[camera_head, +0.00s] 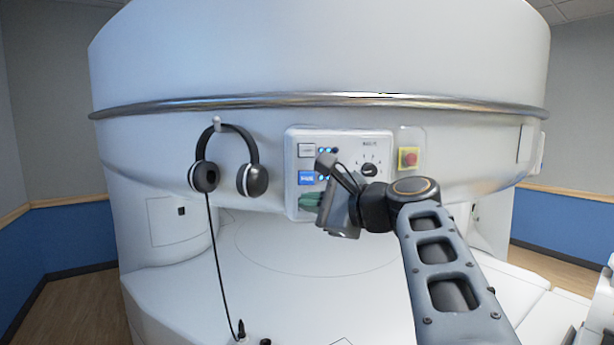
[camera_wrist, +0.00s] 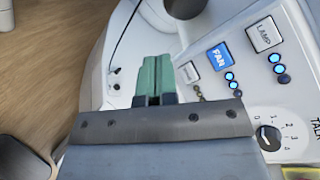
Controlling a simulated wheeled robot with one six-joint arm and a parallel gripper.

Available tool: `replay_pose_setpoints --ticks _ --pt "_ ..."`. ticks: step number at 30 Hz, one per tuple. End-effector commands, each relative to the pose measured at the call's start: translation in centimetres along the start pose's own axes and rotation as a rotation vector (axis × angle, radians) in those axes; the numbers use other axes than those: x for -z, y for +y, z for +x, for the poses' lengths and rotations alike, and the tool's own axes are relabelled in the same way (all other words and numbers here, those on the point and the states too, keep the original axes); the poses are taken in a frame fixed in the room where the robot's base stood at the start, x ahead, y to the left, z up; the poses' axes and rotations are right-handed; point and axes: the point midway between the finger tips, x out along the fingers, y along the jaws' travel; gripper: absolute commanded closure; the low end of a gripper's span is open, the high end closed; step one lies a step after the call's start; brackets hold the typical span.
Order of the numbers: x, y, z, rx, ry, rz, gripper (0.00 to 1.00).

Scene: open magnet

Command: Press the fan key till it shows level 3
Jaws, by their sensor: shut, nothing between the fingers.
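The blue FAN key (camera_head: 306,178) sits on the white control panel (camera_head: 292,212); it also shows clearly in the wrist view (camera_wrist: 219,57). Of the three lights beside it (camera_wrist: 233,85), two look lit blue and the third looks dark. My gripper (camera_head: 311,200) has green fingertips, shut and empty. In the head view they are just below the FAN key, over the lower part of the panel. In the wrist view the fingertips (camera_wrist: 157,75) are left of a pale key (camera_wrist: 188,73) and apart from the FAN key. Whether they touch the panel cannot be told.
A white LAMP key (camera_head: 306,150) is above the FAN key, with two lights lit. A black dial (camera_head: 370,170) and a red stop button on yellow (camera_head: 409,158) are to the right. Black headphones (camera_head: 253,180) hang left of the panel, their cord running down.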

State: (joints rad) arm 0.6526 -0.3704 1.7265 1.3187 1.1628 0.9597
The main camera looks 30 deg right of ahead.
Motion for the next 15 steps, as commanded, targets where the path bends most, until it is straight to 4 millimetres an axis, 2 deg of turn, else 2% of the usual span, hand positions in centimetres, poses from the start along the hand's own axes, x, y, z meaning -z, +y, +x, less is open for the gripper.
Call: replay_pose_setpoints --ticks 1,5,15 --pt "-0.3 -0.8 -0.4 0.021 -0.012 0.019 1.00" --pt "-0.9 -1.9 -0.8 0.050 -0.036 0.051 1.00" --pt "-1.0 -2.1 -0.9 0.056 -0.041 0.058 1.00"
